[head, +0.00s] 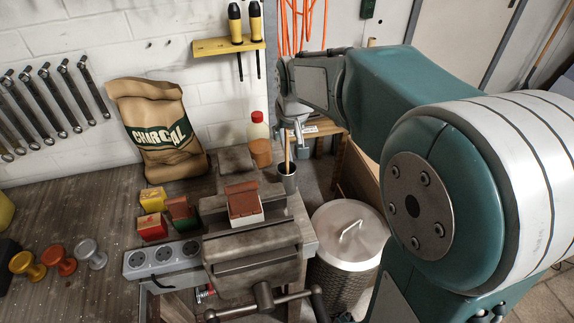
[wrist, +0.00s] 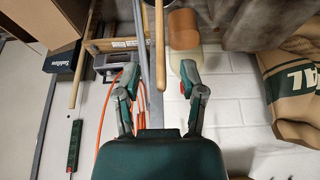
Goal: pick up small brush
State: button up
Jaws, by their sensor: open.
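In the wrist view the handle (wrist: 160,45) runs down from the top edge between my fingers. My gripper (wrist: 158,68) is open, with a finger on either side of the handle in the picture and a gap to each. I cannot tell how deep the handle lies between them. In the head view my gripper (head: 291,118) is small and partly hidden, just above the handle.
A bottle with a red cap (head: 259,128) and an orange-brown container (head: 261,153) stand left of the cup. A vise (head: 255,245) carries a red-topped block (head: 243,200). A charcoal bag (head: 160,130) leans on the wall. A lidded metal bin (head: 348,240) stands right of the bench.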

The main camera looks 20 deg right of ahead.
jog(key=shift+w+a+f, duration=0.15)
jog(key=shift+w+f, duration=0.05)
jog(key=shift+f, duration=0.3)
grip_shut()
notch_tip(320, 180, up, 10)
jog(key=shift+r, duration=0.1)
